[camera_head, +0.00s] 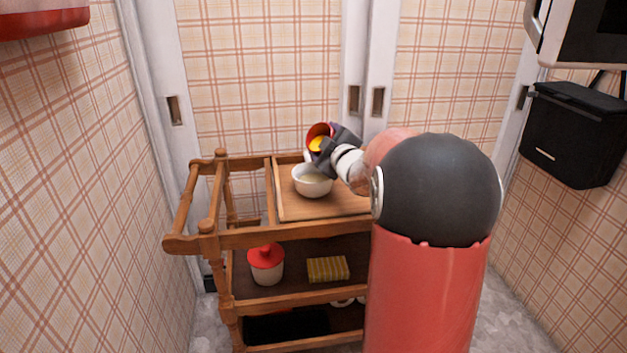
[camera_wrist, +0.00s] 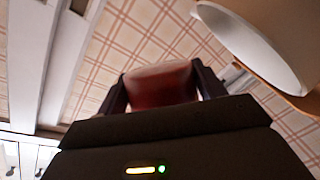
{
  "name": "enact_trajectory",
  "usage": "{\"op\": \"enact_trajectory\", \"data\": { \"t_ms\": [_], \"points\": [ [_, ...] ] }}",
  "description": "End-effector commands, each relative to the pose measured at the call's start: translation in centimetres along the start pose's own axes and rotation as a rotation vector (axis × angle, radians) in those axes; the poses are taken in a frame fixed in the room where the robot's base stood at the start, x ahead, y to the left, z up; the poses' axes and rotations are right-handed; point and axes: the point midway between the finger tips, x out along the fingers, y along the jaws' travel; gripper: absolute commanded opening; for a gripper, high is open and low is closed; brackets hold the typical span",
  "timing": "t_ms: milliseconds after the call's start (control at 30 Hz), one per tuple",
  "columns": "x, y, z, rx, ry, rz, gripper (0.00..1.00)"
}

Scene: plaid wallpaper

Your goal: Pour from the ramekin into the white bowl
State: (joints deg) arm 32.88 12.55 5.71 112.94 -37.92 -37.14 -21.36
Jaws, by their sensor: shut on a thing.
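The ramekin (camera_head: 318,131) is red outside and holds something yellow inside. My gripper (camera_head: 326,152) is shut on it and holds it above the cart, tilted, just over the back of the white bowl. In the wrist view the red ramekin (camera_wrist: 160,84) sits between the two dark fingers. The white bowl (camera_head: 312,184) stands upright on a wooden tray on the cart's top. It also shows in the wrist view at the upper right (camera_wrist: 250,42). I cannot tell whether anything has gone from the ramekin into the bowl.
The wooden tray (camera_head: 290,212) lies on the wooden cart (camera_head: 262,238). A red-lidded container (camera_head: 266,265) and a yellow striped block (camera_head: 328,268) are on the middle shelf. Sliding doors stand close behind, and a black box (camera_head: 572,135) hangs on the right wall.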

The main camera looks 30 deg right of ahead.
Motion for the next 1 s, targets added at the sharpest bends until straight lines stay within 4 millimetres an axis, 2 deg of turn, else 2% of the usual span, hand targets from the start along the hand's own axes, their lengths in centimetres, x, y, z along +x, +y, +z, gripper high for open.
{"op": "enact_trajectory", "data": {
  "t_ms": [433, 567, 700, 1000],
  "points": [
    [-0.17, 0.24, -0.7, -0.208, 0.039, 0.07, 0.42],
    [-0.16, -0.29, -0.42, -0.267, 0.048, 0.088, 0.42],
    [-0.23, 0.31, -0.92, -0.273, 0.05, 0.089, 0.42],
    [-0.22, -0.03, -0.69, -0.291, 0.054, 0.096, 0.42]
  ]
}}
